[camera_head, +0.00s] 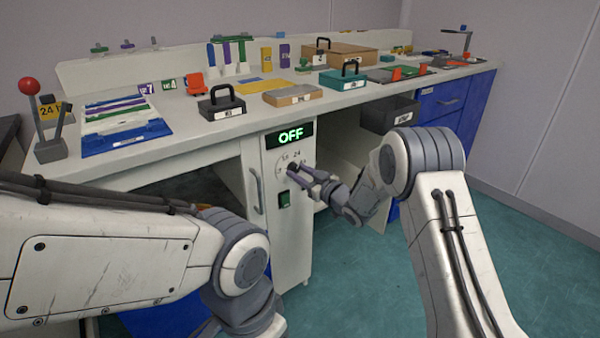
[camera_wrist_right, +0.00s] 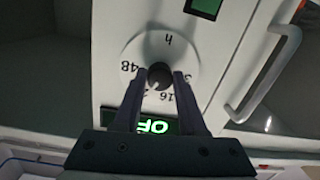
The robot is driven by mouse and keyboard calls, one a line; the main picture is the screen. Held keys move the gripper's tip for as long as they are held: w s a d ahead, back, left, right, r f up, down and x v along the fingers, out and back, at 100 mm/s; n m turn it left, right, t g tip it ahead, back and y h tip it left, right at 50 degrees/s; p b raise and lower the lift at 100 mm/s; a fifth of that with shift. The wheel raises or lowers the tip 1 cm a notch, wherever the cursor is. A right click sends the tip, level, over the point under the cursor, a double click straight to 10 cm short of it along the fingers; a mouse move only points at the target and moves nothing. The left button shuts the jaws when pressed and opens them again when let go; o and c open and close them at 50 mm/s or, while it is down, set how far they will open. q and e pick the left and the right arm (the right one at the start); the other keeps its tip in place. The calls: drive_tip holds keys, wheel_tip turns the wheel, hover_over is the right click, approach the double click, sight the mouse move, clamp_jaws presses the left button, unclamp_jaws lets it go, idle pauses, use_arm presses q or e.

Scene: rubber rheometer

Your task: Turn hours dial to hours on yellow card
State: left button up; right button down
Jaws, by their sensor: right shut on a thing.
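The hours dial (camera_head: 293,167) is on the front of a white cabinet under the bench. A green display (camera_head: 290,135) above it reads OFF. In the right wrist view the round dial face (camera_wrist_right: 148,52) appears upside down, with 48, h and partly hidden 16 and other marks. My right gripper (camera_head: 296,171) is shut on the dark dial knob (camera_wrist_right: 159,76), one finger on each side. My left gripper is out of view.
A green switch (camera_head: 284,199) sits below the dial, and a cabinet handle (camera_head: 256,190) is to its left. A red-knobbed lever (camera_head: 37,115) stands at the bench's left end. The bench top holds a dark case (camera_head: 222,106) and several other items.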

drive_tip(key=shift+d+f, duration=0.1)
drive_tip(key=shift+c, duration=2.4)
unclamp_jaws()
drive_tip(key=p+v, duration=0.2)
drive_tip(key=v, duration=0.8)
drive_tip(key=shift+s, duration=0.15)
